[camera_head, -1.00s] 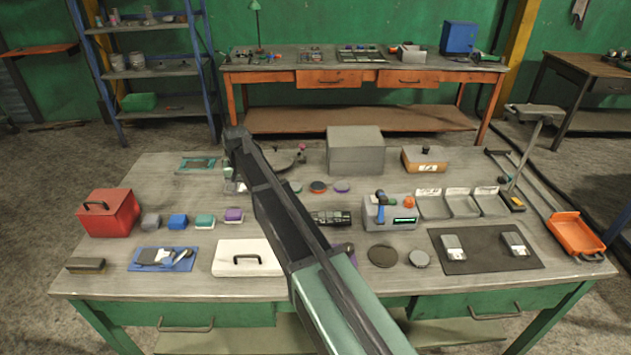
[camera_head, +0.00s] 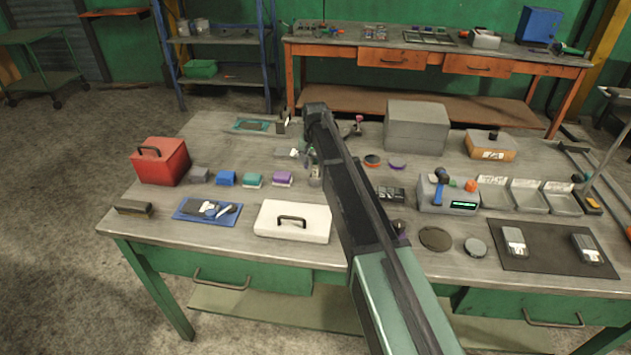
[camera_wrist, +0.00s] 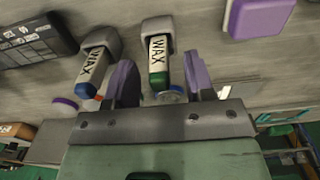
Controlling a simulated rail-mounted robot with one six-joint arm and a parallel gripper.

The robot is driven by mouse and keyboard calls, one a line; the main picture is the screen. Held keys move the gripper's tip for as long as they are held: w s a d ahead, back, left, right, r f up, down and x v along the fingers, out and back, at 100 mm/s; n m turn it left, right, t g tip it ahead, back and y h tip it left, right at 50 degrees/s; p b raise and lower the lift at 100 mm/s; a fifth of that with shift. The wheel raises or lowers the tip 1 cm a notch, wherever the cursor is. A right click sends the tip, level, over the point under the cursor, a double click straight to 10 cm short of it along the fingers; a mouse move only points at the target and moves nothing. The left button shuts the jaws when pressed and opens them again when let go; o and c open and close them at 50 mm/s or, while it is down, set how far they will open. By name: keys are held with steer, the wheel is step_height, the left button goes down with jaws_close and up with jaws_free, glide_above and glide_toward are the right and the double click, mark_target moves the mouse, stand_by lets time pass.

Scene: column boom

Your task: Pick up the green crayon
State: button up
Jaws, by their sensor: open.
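A grey block labelled WAX with a green end, which I take for the green crayon (camera_wrist: 158,79), shows in the wrist view. It lies between the two purple fingers of my gripper (camera_wrist: 160,68) as seen there. The fingers are apart, with gaps on both sides; I cannot tell the depth between them and the crayon. A like WAX block with a blue end (camera_wrist: 88,88) is left of the left finger. In the head view my arm hides much of the spot around the gripper, and I cannot make out the crayon.
In the wrist view a purple block (camera_wrist: 258,17) and a dark panelled device (camera_wrist: 35,42) lie nearby. In the head view a red box (camera_head: 160,163), a white case (camera_head: 293,233) and a grey box (camera_head: 416,128) stand on the workbench.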

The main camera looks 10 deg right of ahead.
step_height(320, 180, down, 2)
steer(key=shift+f, duration=0.1)
steer(key=shift+r, duration=0.3)
jaws_close()
steer(key=shift+r, duration=0.1)
